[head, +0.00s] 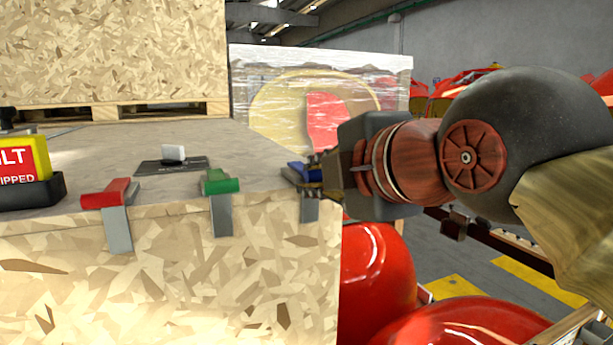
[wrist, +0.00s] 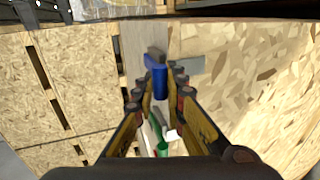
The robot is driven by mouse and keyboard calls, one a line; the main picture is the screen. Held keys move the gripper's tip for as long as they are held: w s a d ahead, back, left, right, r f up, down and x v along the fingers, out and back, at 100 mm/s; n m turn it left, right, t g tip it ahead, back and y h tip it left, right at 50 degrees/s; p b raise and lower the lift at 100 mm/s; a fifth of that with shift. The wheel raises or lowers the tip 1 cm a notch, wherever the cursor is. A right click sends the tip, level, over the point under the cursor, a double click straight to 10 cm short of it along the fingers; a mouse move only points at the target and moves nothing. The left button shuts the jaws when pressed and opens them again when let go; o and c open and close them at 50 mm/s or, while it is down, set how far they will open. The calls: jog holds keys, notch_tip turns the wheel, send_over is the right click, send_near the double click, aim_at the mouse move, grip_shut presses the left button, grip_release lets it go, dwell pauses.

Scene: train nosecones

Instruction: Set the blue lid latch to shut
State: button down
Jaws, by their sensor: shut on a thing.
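The blue lid latch (head: 297,172) sits at the top front edge of the wooden crate (head: 230,285), near its right corner. A grey metal strap (head: 309,211) hangs below it on the crate's front face. My gripper (head: 318,176) reaches in from the right and is shut on the latch, hiding part of it. In the wrist view the blue latch (wrist: 157,80) lies between my two fingers, with its grey strap to the right. How far the latch is turned is hard to tell.
A green latch (head: 219,183) and a red latch (head: 110,194) stand along the same edge to the left. A white block on a dark plate (head: 172,158) and a yellow-red sign (head: 24,160) stand on top. Red rounded shells (head: 377,265) lie right of the crate.

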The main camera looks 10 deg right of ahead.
jog(key=c, duration=1.9)
grip_release()
jog(key=shift+f, duration=0.15)
jog(key=shift+s, duration=0.1)
jog(key=v, duration=1.2)
